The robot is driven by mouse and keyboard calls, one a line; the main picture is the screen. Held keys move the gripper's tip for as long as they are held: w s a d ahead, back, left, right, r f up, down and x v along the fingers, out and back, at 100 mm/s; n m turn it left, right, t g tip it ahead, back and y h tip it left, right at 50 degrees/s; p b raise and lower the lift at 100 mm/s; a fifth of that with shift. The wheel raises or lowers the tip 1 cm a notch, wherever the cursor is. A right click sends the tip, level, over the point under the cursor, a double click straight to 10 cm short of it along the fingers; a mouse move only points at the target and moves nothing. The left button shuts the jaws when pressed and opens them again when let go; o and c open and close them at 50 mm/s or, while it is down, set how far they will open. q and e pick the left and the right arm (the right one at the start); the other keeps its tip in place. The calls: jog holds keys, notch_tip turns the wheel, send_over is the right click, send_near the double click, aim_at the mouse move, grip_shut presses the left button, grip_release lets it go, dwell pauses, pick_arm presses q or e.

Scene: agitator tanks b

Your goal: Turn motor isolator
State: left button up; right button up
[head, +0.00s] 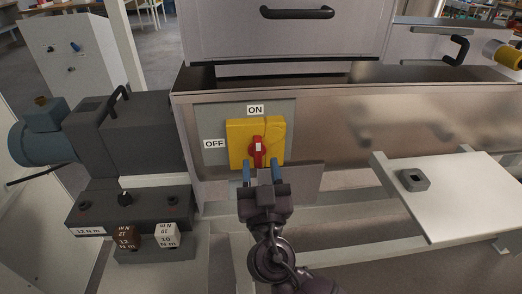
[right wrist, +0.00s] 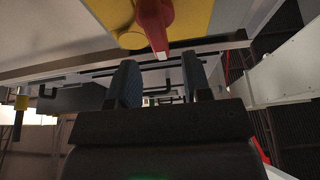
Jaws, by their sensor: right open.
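The motor isolator is a yellow box (head: 240,133) with a red rotary handle (head: 257,152) on a grey plate on the tank's front. An "ON" label (head: 255,109) is above it and an "OFF" label (head: 214,144) to its left. The handle stands roughly upright, towards ON. My right gripper (head: 262,172) is open just below the handle, its blue fingertips apart. In the right wrist view the red handle (right wrist: 154,25) is ahead of and above the gap between the open fingers (right wrist: 160,80), with nothing between them. My left gripper is not in view.
A grey motor unit (head: 135,130) stands left of the isolator. Below it is a dark box with a knob (head: 124,197) and two labelled blocks, brown (head: 126,236) and white (head: 166,235). A white shelf (head: 455,205) with a grey square part (head: 414,180) juts out at right.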

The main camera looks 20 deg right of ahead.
aim_at(259, 151)
jog(key=shift+x, duration=1.25)
jog(key=shift+w+d+r+p, duration=0.2)
jog(key=shift+w+p, duration=0.2)
jog(key=shift+w, duration=0.15)
grip_shut()
